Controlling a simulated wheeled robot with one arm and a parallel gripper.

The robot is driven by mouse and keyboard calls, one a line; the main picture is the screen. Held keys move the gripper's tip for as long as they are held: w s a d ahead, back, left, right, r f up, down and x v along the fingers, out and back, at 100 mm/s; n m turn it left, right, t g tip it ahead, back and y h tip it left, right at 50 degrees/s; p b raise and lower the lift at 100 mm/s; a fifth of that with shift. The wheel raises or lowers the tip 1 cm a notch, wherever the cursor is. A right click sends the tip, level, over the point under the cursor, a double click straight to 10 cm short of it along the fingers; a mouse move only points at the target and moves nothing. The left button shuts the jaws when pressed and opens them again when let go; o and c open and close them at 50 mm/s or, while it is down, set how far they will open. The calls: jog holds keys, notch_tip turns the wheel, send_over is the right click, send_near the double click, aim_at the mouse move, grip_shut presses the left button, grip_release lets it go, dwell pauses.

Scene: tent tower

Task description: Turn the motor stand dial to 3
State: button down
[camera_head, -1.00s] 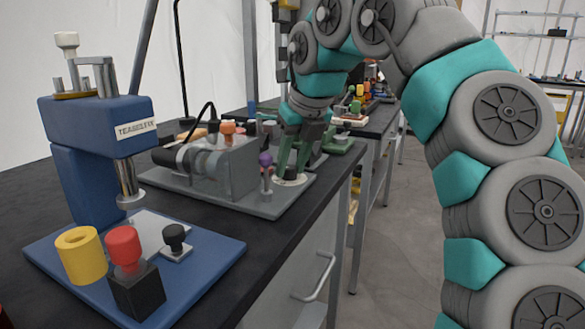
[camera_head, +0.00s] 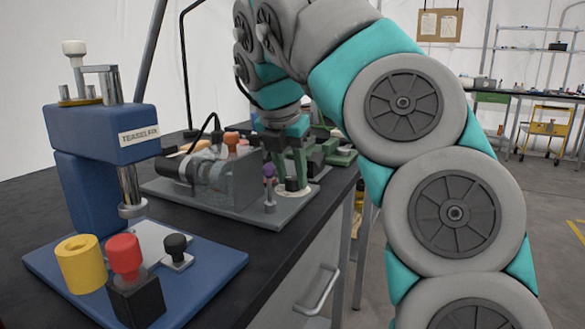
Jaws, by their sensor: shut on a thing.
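The motor stand (camera_head: 215,182) is a grey base plate with a motor and a clear housing, on the black bench in the middle of the view. Its dial (camera_head: 293,194), a pale disc with a dark centre, lies at the right end of the plate. My gripper (camera_head: 292,184) points down at the dial, with its green fingers shut on the dial's knob. The fingers hide most of the knob, and the dial's numbers are too small to read. A purple-topped lever (camera_head: 269,175) stands just left of the fingers.
A blue press (camera_head: 105,165) stands at the left front, with a yellow ring (camera_head: 79,262), a red knob (camera_head: 124,255) and a black knob (camera_head: 176,246) on its base. Green and grey equipment (camera_head: 335,150) sits behind my gripper. Open floor (camera_head: 545,220) lies right of the bench.

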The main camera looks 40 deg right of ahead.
jog(key=shift+w+m+g+p, duration=0.1)
jog(key=shift+m+g+p, duration=0.65)
jog(key=shift+m, duration=0.75)
jog(key=shift+h, duration=0.3)
jog(key=c, duration=0.5)
grip_release()
jog(key=shift+c, duration=0.2)
